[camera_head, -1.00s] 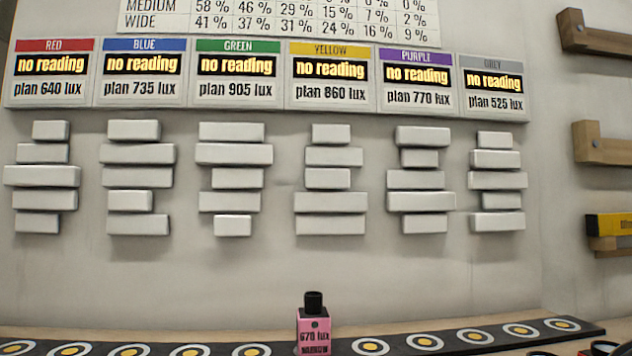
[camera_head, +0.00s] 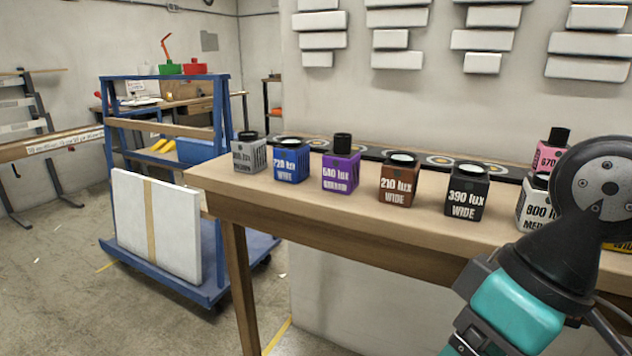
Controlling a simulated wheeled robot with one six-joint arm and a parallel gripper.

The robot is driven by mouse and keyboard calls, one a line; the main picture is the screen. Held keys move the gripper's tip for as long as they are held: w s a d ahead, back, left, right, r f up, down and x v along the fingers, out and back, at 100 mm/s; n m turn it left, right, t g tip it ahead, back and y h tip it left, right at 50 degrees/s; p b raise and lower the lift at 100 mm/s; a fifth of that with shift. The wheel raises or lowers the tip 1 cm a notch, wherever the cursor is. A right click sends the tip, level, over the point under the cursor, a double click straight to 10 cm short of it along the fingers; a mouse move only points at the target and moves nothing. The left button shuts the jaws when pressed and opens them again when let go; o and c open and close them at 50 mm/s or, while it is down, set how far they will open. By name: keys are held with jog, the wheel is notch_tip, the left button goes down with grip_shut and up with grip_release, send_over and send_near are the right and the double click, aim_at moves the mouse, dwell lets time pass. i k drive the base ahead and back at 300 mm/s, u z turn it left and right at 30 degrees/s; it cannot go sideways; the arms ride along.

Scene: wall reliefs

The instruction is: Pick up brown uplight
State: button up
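The brown uplight (camera_head: 398,180) is a small box lamp marked "210 lux WIDE" with a round black-rimmed top. It stands upright on the wooden table near its front edge. The purple uplight (camera_head: 341,168) stands to its left and the black uplight (camera_head: 466,192) to its right, both apart from it. My arm shows at the lower right, in front of the table's right part. My gripper's fingers are not in view, and nothing visible touches the brown uplight.
On the wooden table (camera_head: 300,203) also stand a grey uplight (camera_head: 249,154), a blue one (camera_head: 291,162), a white one (camera_head: 535,205) and a pink one (camera_head: 550,150). A black strip with round marks (camera_head: 400,155) runs behind. A blue cart (camera_head: 215,235) stands left.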

aim_at(400, 172)
jog(key=u, duration=0.1)
jog(key=k, duration=1.05)
jog(key=u, duration=0.9)
jog(key=i, duration=1.25)
jog(key=z, duration=0.85)
